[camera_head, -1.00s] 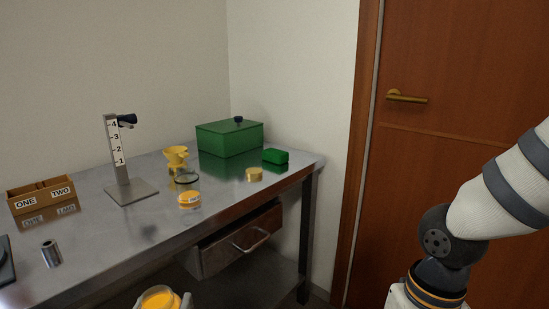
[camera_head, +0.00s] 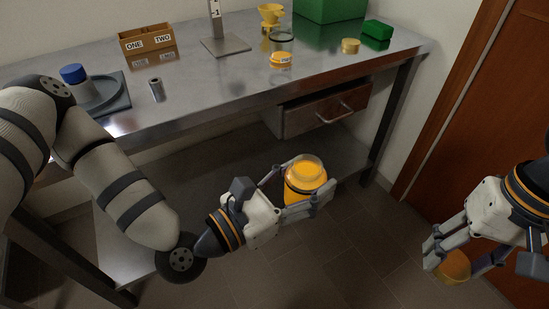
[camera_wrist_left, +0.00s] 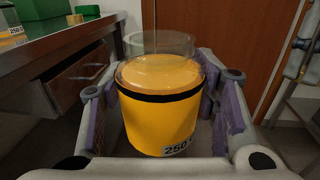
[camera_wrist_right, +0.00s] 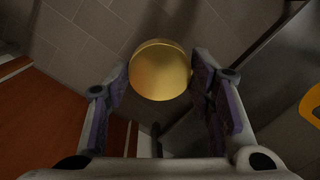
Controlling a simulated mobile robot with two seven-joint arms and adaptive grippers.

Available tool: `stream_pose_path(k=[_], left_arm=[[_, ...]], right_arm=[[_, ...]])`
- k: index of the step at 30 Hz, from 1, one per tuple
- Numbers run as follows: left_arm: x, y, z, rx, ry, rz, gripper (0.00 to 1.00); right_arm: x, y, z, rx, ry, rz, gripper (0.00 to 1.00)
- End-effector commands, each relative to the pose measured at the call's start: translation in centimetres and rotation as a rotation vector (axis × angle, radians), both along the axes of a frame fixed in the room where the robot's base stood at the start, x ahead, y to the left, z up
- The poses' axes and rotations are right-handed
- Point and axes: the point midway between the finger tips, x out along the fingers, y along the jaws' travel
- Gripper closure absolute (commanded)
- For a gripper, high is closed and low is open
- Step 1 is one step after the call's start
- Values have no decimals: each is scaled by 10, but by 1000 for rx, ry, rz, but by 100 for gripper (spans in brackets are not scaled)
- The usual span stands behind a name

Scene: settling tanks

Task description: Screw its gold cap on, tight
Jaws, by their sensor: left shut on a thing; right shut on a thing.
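My left gripper (camera_head: 298,190) is shut on a clear jar (camera_head: 305,181) with orange-yellow contents, held upright in front of the bench. In the left wrist view the jar (camera_wrist_left: 158,105) shows a clear glass rim with no cap on it, a dark band and a label reading "250". My right gripper (camera_head: 458,257) is shut on a round gold cap (camera_head: 454,267), at the right and well apart from the jar. The gold cap (camera_wrist_right: 160,70) shows its round face in the right wrist view, between the fingertips.
A drawer (camera_head: 325,110) stands partly open. Floor between my grippers is clear.

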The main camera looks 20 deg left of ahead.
Motion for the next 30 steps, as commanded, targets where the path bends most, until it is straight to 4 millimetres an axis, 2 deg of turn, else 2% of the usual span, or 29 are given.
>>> stream_pose_path(k=[3,6,17,20,23,30], left_arm=[[-2,-15,-1,-1,-4,-81,100],[-2,-20,-2,0,-2,-112,100],[-3,-21,-3,-1,1,-116,100],[-3,-21,-3,-1,0,-116,100],[-3,-21,-2,-1,0,-116,100],[-3,-21,-2,-2,-1,-115,100]], right_arm=[[0,0,0,0,-1,0,63],[0,0,0,0,-1,0,63],[3,3,2,-3,-3,17,63],[16,18,10,-13,-17,95,63],[34,47,25,-30,-37,228,63],[60,128,71,-54,-77,538,63]])
